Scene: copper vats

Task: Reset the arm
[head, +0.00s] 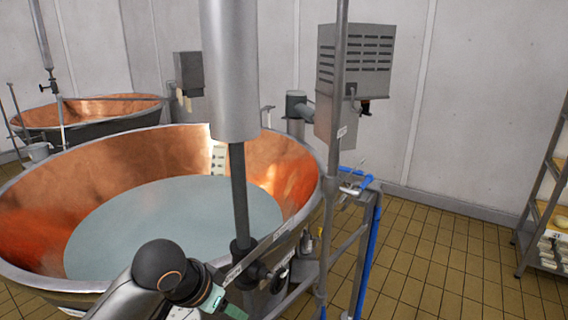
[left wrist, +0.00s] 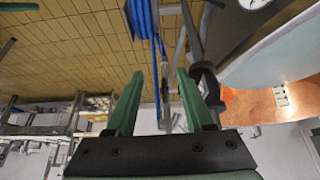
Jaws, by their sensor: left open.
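My left arm comes in at the bottom of the head view, with a dark round joint in front of the near vat. My left gripper (head: 224,304), with green fingers, shows at the bottom edge beside the vat's rim. In the left wrist view the two green fingers of the left gripper (left wrist: 160,76) stand apart with nothing between them. A blue hose (left wrist: 150,22) and grey metal posts show beyond the fingers.
A large copper vat (head: 130,158) holding pale liquid fills the left. A second vat (head: 85,113) stands behind it. A metal frame with a blue hose (head: 371,245) stands right of the gripper. Tiled floor (head: 440,260) is clear before a shelf rack (head: 545,205).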

